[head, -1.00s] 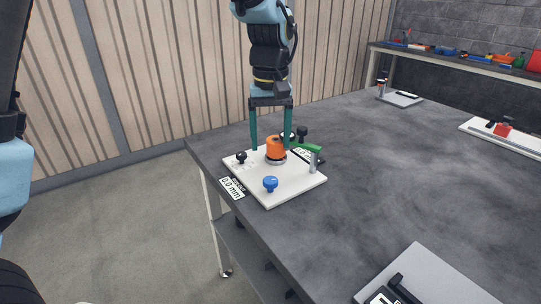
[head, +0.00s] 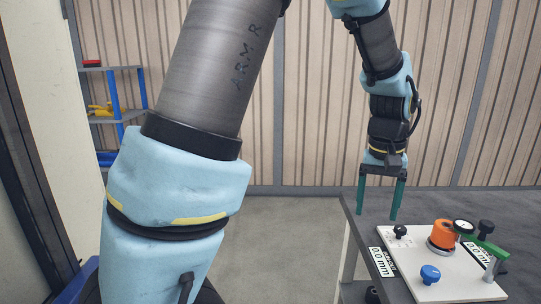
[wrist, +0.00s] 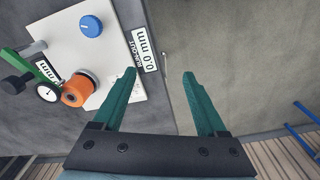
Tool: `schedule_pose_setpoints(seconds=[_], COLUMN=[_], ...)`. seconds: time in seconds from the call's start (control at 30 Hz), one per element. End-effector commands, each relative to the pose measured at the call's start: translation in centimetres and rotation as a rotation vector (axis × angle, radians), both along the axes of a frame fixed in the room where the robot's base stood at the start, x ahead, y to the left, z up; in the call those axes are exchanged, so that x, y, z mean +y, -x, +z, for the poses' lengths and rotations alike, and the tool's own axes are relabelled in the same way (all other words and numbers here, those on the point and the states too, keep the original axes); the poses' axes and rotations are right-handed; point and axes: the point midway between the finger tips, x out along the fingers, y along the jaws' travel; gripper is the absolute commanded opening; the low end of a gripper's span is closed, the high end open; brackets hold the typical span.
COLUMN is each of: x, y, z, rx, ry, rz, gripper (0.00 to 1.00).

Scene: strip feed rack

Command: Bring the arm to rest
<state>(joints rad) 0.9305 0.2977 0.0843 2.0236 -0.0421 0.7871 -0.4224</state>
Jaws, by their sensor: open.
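My gripper (head: 382,200) is open and empty, its two green fingers pointing down near the left edge of the dark table, to the left of the white plate (head: 420,284). In the wrist view the open fingers (wrist: 160,90) have nothing between them, and the plate (wrist: 118,62) lies to their left. My arm is raised and bent, reaching down from the top of the head view.
A shelf rack (head: 120,110) stands at the far left.

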Motion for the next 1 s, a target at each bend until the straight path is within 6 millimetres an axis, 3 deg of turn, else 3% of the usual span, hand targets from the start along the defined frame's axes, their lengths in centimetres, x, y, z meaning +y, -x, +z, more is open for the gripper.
schedule_pose_setpoints(seconds=[0.03,0.2,0.4,0.5,0.7,1.0], x=[3.2,12.6,22.8,26.6,30.4,30.9], y=[-1.5,-3.9,-3.5,-2.5,-0.8,-0.5], z=[-0.2,-1.2,-2.4,-2.9,-3.6,-3.7], rx=[-0.005,-0.032,-0.07,-0.089,-0.109,-0.111], ry=[0.005,0.021,0.023,0.02,0.013,0.012], rz=[0.039,0.126,0.22,0.257,0.296,0.299], gripper=[0.75,0.75,0.75,0.75,0.75,0.75])
